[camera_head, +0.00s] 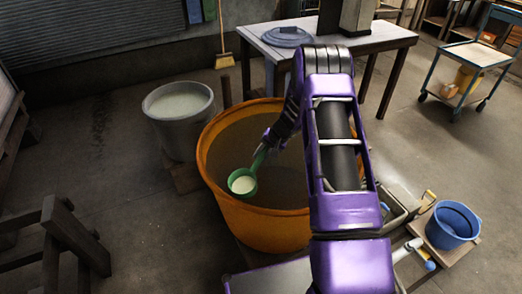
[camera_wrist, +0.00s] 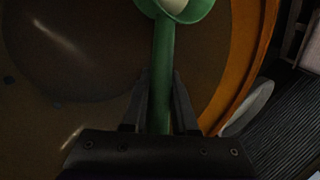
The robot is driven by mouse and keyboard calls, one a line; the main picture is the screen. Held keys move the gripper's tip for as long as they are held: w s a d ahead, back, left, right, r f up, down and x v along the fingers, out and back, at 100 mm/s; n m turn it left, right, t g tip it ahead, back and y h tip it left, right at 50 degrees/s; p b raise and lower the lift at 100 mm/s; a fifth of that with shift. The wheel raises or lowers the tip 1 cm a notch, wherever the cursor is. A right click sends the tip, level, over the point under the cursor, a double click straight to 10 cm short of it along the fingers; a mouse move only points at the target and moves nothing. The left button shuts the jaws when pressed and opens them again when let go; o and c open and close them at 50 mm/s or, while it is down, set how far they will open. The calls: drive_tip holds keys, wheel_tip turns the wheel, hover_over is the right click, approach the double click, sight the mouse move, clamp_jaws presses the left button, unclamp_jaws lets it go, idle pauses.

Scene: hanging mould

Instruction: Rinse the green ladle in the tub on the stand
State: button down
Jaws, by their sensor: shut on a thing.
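My gripper (camera_head: 270,141) is shut on the handle of the green ladle (camera_head: 243,182), over the large orange tub (camera_head: 257,226). The ladle's bowl holds pale, cream-coloured matter and sits inside the tub's outline near its front left rim. In the wrist view the fingers (camera_wrist: 160,92) clasp the green handle (camera_wrist: 163,62), with the bowl at the top edge. The tub's inside looks brown; I cannot tell whether the ladle touches what is in it. A blue tub (camera_head: 452,224) stands on a low wooden stand (camera_head: 447,255) at the right.
A grey bucket (camera_head: 180,107) of whitish liquid stands behind left of the orange tub. A table (camera_head: 345,43) with a blue-grey lid (camera_head: 287,37) is behind. A wooden frame (camera_head: 72,237) is front left. A trolley (camera_head: 474,53) stands back right, with clear floor before it.

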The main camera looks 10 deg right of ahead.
wheel_tip(320, 180, down, 7)
idle(0.5)
idle(0.8)
drive_tip(key=shift+w+d+f+g+y, duration=0.35)
drive_tip(key=shift+d+f+g+y, duration=0.2)
drive_tip(key=shift+y, duration=0.35)
drive_tip(key=shift+a, duration=0.1)
drive_tip(key=shift+r, duration=0.1)
drive_tip(key=shift+r+p, duration=3.7)
drive_tip(key=shift+r, duration=5.3)
drive_tip(key=shift+m, duration=0.3)
